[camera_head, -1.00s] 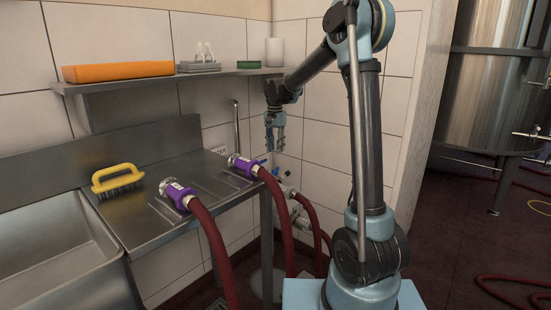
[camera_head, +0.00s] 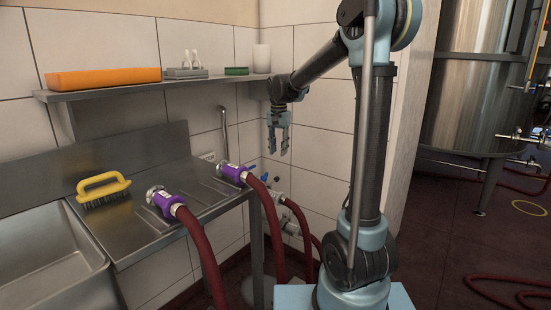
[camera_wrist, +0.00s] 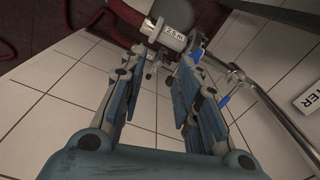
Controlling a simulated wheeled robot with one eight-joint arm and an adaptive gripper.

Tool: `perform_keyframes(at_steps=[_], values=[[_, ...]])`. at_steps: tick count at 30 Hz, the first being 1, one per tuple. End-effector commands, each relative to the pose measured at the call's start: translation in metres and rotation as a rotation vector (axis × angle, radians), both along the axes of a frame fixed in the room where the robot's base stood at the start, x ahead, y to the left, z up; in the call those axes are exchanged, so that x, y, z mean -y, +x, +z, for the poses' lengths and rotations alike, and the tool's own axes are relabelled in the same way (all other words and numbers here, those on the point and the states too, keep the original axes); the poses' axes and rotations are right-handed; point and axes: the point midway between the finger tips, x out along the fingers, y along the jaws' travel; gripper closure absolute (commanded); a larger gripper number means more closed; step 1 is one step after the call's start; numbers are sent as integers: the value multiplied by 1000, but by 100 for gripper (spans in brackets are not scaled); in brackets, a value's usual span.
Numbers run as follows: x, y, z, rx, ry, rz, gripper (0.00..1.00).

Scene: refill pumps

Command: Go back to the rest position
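My gripper (camera_head: 278,139) hangs from my raised arm, fingers pointing down, in front of the tiled wall and to the right of the steel counter. In the wrist view its two fingers (camera_wrist: 152,92) stand apart with nothing between them. Two dark red hoses with purple couplings lie on the counter: the nearer coupling (camera_head: 165,203) and the farther coupling (camera_head: 236,173). The farther one lies left of and below my gripper, apart from it. A metal pipe fitting labelled "2.5 m" (camera_wrist: 172,33) shows beyond the fingertips in the wrist view.
A steel shelf (camera_head: 110,92) on the wall holds an orange block (camera_head: 104,78), a green item (camera_head: 236,71) and a white cylinder (camera_head: 262,58). A yellow brush (camera_head: 103,188) lies beside the sink (camera_head: 45,262). Blue-handled valves (camera_head: 275,181) sit below my gripper. A steel tank (camera_head: 480,80) stands right.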

Motion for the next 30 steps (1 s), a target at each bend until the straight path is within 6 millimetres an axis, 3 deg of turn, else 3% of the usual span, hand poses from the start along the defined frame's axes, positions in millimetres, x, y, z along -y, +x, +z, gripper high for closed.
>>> perform_keyframes(at_steps=[3, 14, 23, 30], values=[[25, -29, 5, 11, 2, 29, 70], [87, -114, 2, 49, 2, 127, 70], [127, -186, -19, 81, -6, 209, 70], [152, -242, -48, 105, -16, 273, 70]])
